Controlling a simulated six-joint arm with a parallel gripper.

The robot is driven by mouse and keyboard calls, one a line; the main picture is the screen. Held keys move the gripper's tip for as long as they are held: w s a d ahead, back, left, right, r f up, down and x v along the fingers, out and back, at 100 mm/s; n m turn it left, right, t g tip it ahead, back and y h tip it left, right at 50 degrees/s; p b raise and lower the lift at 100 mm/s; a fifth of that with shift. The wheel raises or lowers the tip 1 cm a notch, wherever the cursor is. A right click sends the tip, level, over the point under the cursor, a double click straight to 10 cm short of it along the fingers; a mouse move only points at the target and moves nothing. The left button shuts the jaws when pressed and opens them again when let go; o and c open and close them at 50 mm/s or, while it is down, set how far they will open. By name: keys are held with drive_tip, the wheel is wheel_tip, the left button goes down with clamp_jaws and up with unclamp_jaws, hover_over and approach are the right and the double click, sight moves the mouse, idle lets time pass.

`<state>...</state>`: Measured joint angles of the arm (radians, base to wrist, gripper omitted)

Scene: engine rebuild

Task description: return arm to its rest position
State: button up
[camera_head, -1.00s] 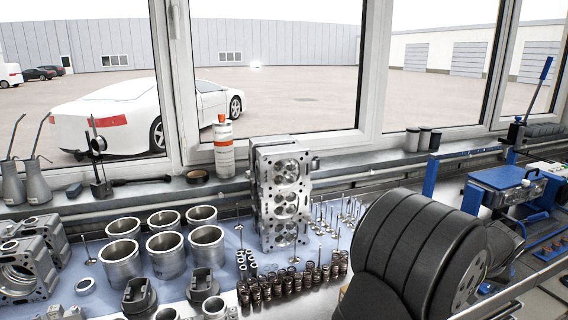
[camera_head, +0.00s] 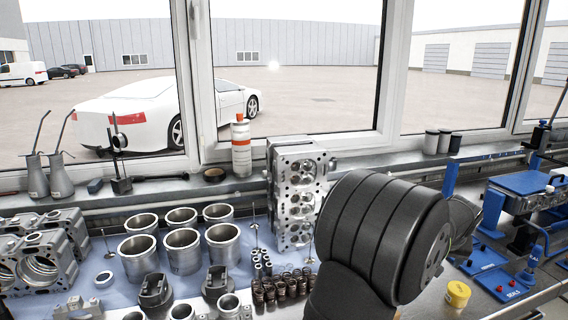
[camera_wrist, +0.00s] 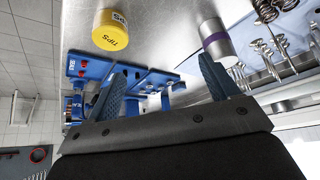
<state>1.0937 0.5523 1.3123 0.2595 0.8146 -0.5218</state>
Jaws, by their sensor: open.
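My arm (camera_head: 375,240) shows in the head view as a dark, ribbed, rounded link at the lower right, in front of the bench. It covers part of the bench right of the cylinder head (camera_head: 297,195). My gripper (camera_wrist: 162,66) shows in the wrist view with its two blue fingers spread wide apart. It is open and nothing is between the fingers. The fingertips are hidden from the head view.
A yellow-lidded tub (camera_head: 457,293) stands right of my arm; it also shows in the wrist view (camera_wrist: 110,31). A purple-banded metal cylinder (camera_wrist: 216,42) is near the right finger. Blue fixtures (camera_head: 490,262) stand at right. Cylinder liners (camera_head: 183,250) and springs (camera_head: 283,288) crowd the left.

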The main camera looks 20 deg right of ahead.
drive_tip(key=w+a+r+n+y, duration=0.1)
drive_tip(key=w+a+n, duration=0.1)
drive_tip(key=w+a, duration=1)
drive_tip(key=w+a+r+n+t+y, duration=0.1)
drive_tip(key=w+a+r+n, duration=0.1)
drive_tip(key=w+a, duration=1)
drive_tip(key=a+n, duration=0.1)
drive_tip(key=a, duration=0.5)
drive_tip(key=shift+w+r, duration=0.2)
drive_tip(key=shift+r, duration=0.1)
